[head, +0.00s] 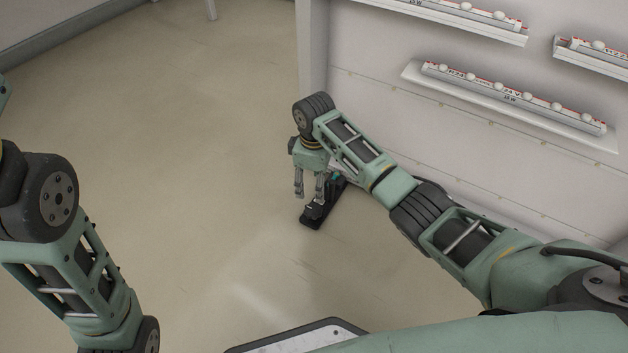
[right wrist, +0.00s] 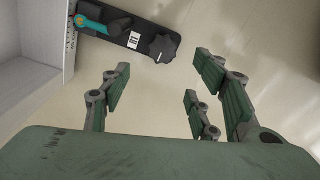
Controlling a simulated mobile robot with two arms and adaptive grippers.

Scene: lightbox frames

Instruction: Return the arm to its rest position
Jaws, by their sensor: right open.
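My right arm reaches across the head view from the lower right. Its gripper (head: 309,188) points down and is open, with nothing between its fingers. The spread fingers also show in the right wrist view (right wrist: 160,100), with bare floor between them. My left arm (head: 60,250) stands at the left edge of the head view; its gripper is out of the picture. A black device with a knob and a teal lever (head: 312,214) lies beyond the right fingers, near the wall panel. It also shows at the top of the right wrist view (right wrist: 134,38), apart from the fingers.
A white wall panel (head: 450,130) stands at the right, close to my right arm. Ledges with lamp strips (head: 515,98) stick out from it. The beige floor (head: 180,120) at the left and middle is clear. A dark-rimmed flat surface (head: 300,335) shows at the bottom.

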